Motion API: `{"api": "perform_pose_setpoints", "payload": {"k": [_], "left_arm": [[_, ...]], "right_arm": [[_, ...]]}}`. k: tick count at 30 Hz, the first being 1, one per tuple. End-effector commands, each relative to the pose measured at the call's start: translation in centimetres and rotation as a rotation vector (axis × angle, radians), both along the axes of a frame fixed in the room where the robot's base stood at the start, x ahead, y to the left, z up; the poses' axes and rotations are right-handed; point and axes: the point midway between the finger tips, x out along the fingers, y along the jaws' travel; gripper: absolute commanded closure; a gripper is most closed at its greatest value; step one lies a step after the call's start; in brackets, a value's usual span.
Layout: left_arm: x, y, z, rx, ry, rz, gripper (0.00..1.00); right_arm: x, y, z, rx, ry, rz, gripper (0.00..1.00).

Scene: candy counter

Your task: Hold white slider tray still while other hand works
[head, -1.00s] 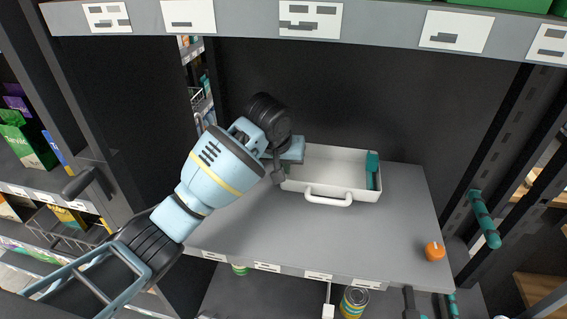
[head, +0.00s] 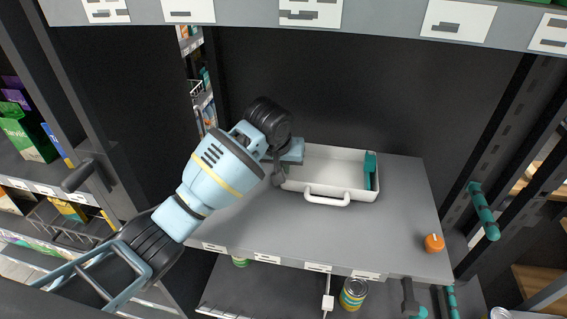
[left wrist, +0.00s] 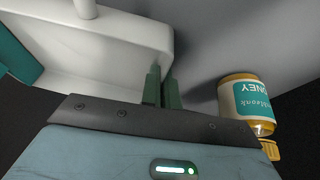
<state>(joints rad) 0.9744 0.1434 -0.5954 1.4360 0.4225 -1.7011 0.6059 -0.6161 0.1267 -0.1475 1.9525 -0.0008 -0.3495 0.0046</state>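The white slider tray (head: 348,190) sits on the grey shelf, its white handle (head: 327,198) facing front. A teal piece (head: 371,170) is at its right end. My left gripper (head: 283,172) is at the tray's left end. In the left wrist view, the fingers (left wrist: 163,90) are close together at the white tray's wall (left wrist: 130,30), one on each side of it, and look shut on it. The exact contact is partly hidden. My right gripper is in neither view.
An orange round item (head: 434,243) lies near the shelf's right front. A honey jar (left wrist: 250,100) is right of the fingers in the left wrist view. The grey shelf (head: 390,235) is bare in front of the tray. A shelf edge with labels (head: 310,18) crosses above.

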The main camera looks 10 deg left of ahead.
Motion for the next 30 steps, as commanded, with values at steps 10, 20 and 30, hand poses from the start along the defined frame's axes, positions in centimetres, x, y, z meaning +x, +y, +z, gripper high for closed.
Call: {"api": "perform_pose_setpoints", "payload": {"k": [10, 20, 30], "left_arm": [[0.0, 0.0, -0.8, -0.001, -0.002, 0.0, 1.0], [0.0, 0.0, -1.7, -0.001, -0.001, 0.0, 1.0], [0.0, 0.0, -1.7, -0.001, -0.002, 0.0, 1.0]], "right_arm": [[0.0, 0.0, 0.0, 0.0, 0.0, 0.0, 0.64], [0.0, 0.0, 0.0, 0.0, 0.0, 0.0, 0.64], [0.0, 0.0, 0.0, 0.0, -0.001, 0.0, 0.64]]}}
